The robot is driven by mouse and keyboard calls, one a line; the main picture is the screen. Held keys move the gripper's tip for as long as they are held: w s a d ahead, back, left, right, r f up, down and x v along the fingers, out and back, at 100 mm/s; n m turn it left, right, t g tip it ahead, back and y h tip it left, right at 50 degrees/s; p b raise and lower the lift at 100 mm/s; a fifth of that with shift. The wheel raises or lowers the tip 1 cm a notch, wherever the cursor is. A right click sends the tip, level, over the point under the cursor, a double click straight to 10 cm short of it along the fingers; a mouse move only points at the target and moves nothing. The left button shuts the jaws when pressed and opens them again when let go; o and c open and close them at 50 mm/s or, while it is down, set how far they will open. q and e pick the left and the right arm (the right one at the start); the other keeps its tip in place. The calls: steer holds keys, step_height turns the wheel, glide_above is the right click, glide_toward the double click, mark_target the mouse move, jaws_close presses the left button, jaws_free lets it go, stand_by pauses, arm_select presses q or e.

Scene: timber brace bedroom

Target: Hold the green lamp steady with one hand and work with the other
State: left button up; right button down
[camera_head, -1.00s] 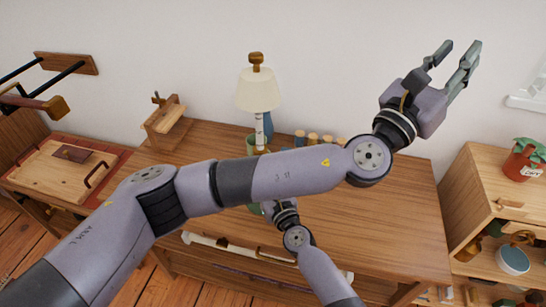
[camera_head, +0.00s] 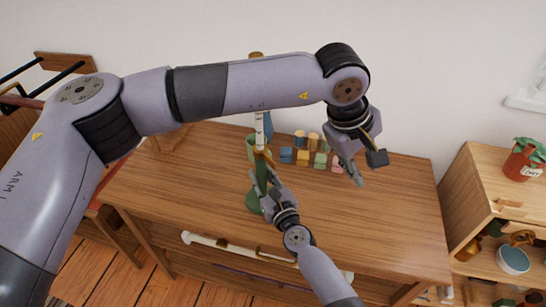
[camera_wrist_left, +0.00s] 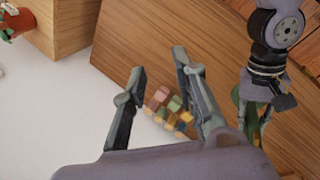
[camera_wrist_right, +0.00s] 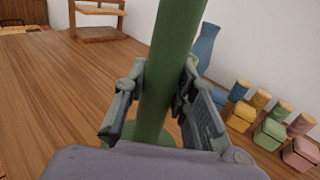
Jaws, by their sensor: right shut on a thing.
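The green lamp stands on the wooden desk; its green base (camera_head: 253,202) shows in the head view. Its shade is hidden behind my left arm, with only the wooden finial (camera_head: 257,54) and white upper stem (camera_head: 259,130) visible. My right gripper (camera_head: 264,178) is shut on the lamp's green stem, which also shows upright between the fingers in the right wrist view (camera_wrist_right: 170,60). My left gripper (camera_head: 367,168) is open and empty above the right part of the desk, apart from the lamp. Its spread fingers show in the left wrist view (camera_wrist_left: 158,65).
Several coloured blocks (camera_head: 302,157) and cork-topped jars (camera_head: 313,139) stand at the back of the desk. A blue vase (camera_head: 267,125) is behind the lamp. A wooden shelf unit (camera_head: 480,195) with a potted plant (camera_head: 522,160) is at right. The desk's front right is clear.

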mark_target(272, 160)
arm_select(q)
steer(key=w+a+r+n+t+y, duration=0.1)
steer(key=w+a+r+y, duration=0.15)
steer(key=a, duration=0.45)
steer(key=w+a+r+t+y, duration=0.1)
steer(key=w+a+t+y, duration=0.1)
steer(key=w+a+y, duration=0.35)
steer(key=shift+h, duration=0.7)
steer(key=x, duration=0.4)
steer(key=s+a+x, duration=0.1)
steer(key=x, duration=0.2)
steer(key=s+x, duration=0.1)
steer(key=x, duration=0.3)
steer(key=shift+w+a+f, duration=0.2)
steer(key=shift+a+f, duration=0.25)
steer(key=shift+f, duration=0.05)
steer(key=shift+c, duration=0.6)
jaws_close()
